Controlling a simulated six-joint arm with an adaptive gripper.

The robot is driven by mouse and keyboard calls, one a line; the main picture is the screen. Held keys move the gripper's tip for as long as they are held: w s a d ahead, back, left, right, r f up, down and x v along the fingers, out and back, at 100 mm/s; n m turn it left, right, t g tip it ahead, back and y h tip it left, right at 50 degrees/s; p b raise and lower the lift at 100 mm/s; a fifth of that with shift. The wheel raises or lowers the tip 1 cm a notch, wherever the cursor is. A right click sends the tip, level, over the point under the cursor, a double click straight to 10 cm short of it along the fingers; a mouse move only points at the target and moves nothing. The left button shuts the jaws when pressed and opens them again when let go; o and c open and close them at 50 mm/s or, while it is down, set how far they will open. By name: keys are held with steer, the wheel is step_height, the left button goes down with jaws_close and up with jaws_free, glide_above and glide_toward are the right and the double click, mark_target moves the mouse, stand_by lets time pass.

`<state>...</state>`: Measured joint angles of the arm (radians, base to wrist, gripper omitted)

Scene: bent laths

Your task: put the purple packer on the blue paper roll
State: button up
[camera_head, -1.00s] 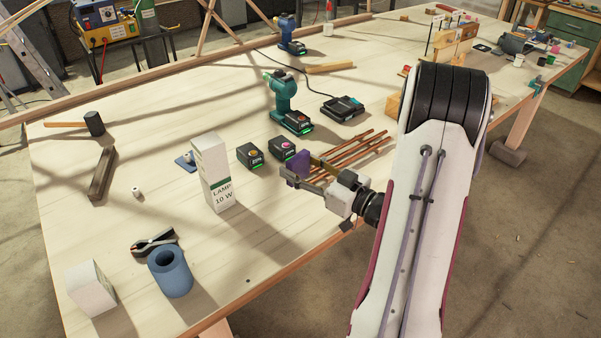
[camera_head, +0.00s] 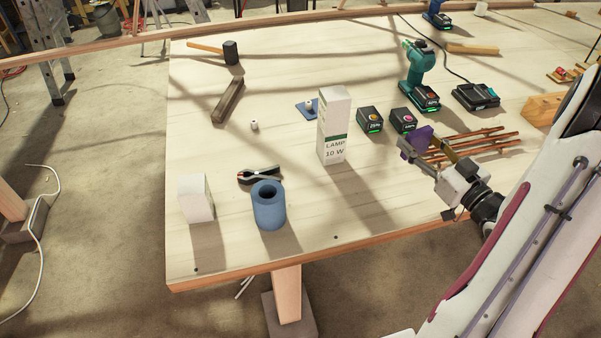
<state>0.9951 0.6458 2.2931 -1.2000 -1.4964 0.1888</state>
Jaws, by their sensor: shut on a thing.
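The purple packer (camera_head: 416,142) is a small flat piece held between the fingers of my gripper (camera_head: 424,148), at the right of the table. My gripper is shut on it. It appears to be above the table, close to the battery with the pink mark and the brown rods. The blue paper roll (camera_head: 269,209) stands upright near the table's front edge, left of my gripper, with its round hole facing up. Nothing lies on its top.
A tall white lamp box (camera_head: 334,130) stands between my gripper and the roll. Pliers (camera_head: 260,175) lie just behind the roll, and a white block (camera_head: 196,199) stands left of it. Two batteries (camera_head: 370,121) and brown rods (camera_head: 480,143) are near my gripper. The table front right of the roll is clear.

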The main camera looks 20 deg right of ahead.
steer(key=shift+w+a+r+y, duration=0.1)
steer(key=shift+w+a+y, duration=0.2)
steer(key=shift+a, duration=0.25)
steer(key=w+a+r+n+g+y, duration=0.1)
steer(key=w+a+r+n+y, duration=0.2)
steer(key=a, duration=0.6)
step_height(320, 180, up, 7)
steer(key=n+g+y, duration=0.8)
steer(key=g+y, duration=0.2)
glide_above(271, 192)
steer(key=shift+f, duration=2.9)
steer(key=shift+f, duration=0.1)
steer(key=shift+f, duration=2)
